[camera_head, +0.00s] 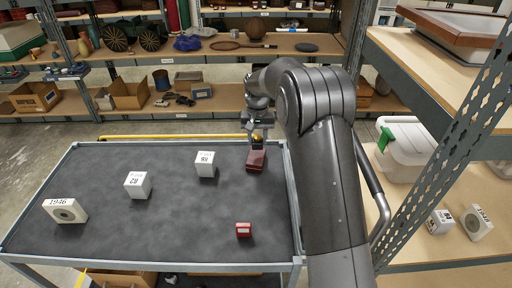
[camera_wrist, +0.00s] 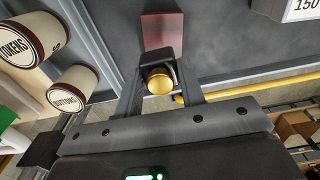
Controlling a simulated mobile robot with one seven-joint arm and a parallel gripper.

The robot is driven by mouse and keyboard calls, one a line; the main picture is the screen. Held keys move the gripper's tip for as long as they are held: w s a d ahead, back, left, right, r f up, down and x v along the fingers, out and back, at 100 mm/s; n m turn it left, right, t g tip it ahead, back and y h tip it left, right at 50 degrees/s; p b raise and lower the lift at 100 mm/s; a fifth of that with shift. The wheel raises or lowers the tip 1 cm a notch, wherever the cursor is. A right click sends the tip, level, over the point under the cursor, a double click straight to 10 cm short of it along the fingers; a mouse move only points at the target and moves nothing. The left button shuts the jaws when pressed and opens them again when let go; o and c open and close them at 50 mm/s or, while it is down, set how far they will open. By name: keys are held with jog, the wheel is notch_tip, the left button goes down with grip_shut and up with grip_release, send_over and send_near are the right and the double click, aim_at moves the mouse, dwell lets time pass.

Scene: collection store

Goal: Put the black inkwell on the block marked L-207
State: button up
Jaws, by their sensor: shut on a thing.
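My gripper (camera_head: 258,137) is at the far right part of the grey trolley top (camera_head: 180,225), right behind a dark red block (camera_head: 256,163). In the wrist view, my gripper (camera_wrist: 160,82) is shut on the black inkwell (camera_wrist: 162,64), which has a round brass-coloured part facing the camera. The dark red block (camera_wrist: 162,30) shows just beyond the inkwell; I cannot tell whether they touch. White blocks with dark markings (camera_head: 205,163) (camera_head: 137,185) stand on the trolley. No marking L-207 can be read in either view.
A white block marked 1946 (camera_head: 65,211) and a small red block (camera_head: 243,230) also stand on the trolley. A metal shelf (camera_head: 450,120) with a white bin (camera_head: 405,150) stands close on the right. Labelled cans (camera_wrist: 72,88) show in the wrist view.

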aim_at(256, 147)
jog(key=shift+w+a+f, duration=0.1)
jog(key=shift+a+f, duration=0.15)
jog(key=shift+f, duration=1.9)
jog(key=shift+f, duration=0.1)
jog(key=o, duration=1)
jog(key=shift+o, duration=0.2)
